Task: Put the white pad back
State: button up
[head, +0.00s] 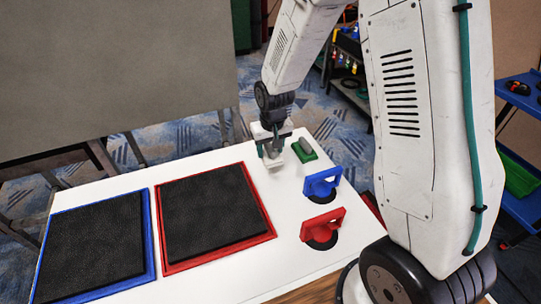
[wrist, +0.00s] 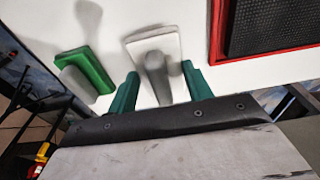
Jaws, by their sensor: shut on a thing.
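The white pad (wrist: 138,45) is a white block with a grey handle (wrist: 155,75), seen in the wrist view. In the head view my gripper (head: 271,152) is over the white table top, right of the red-framed panel and left of the green pad. The white pad (head: 272,161) shows there only as a small pale part under the fingers. I cannot tell whether it touches the table.
A green pad (head: 309,156) with a grey handle lies close to the right. A blue handle piece (head: 322,182) and a red one (head: 322,224) stand nearer me. Black panels in a blue frame (head: 151,240) and a red frame (head: 160,225) fill the left. The white table (head: 230,282) has bare strips between.

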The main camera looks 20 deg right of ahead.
aim_at(270, 156)
jog(key=shift+s+f, duration=0.1)
jog(key=shift+f, duration=1.4)
jog(key=shift+f, duration=0.1)
jog(key=o, duration=0.9)
